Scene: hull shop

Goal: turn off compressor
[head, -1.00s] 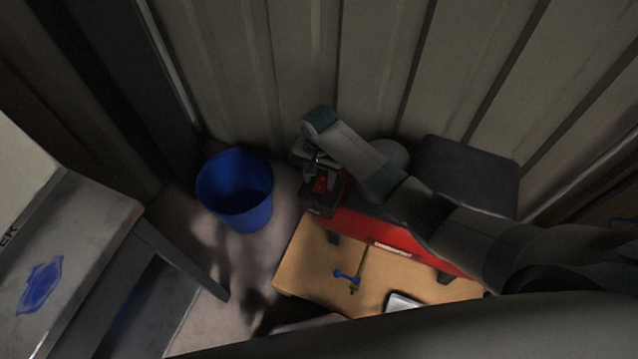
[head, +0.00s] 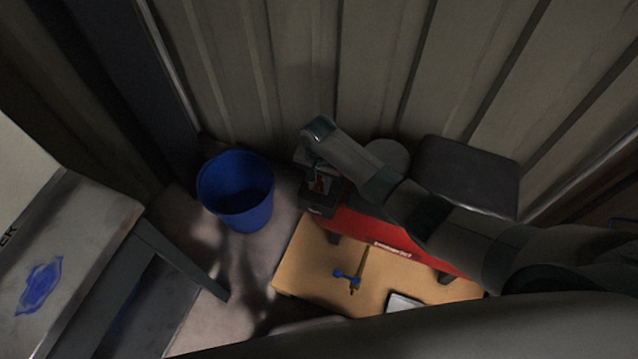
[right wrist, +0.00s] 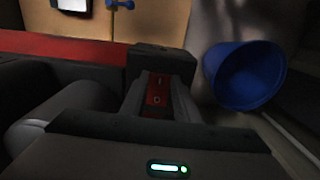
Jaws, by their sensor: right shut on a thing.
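The compressor has a long red body (head: 375,232) with a black block (head: 322,200) at its left end, beside a tan board. A red switch with small marks on it (right wrist: 157,92) sits on this block in the right wrist view. My right gripper (head: 319,182) reaches down over the block from above and is shut on the red switch. In the head view the gripper and arm hide part of the switch and the compressor's back. My left gripper is not in view.
A blue bucket (head: 235,190) stands on the floor just left of the compressor. The tan board (head: 312,268) in front bears a blue-handled fitting (head: 346,276). A ribbed wall (head: 360,70) rises close behind. A grey bench (head: 75,225) is at the left.

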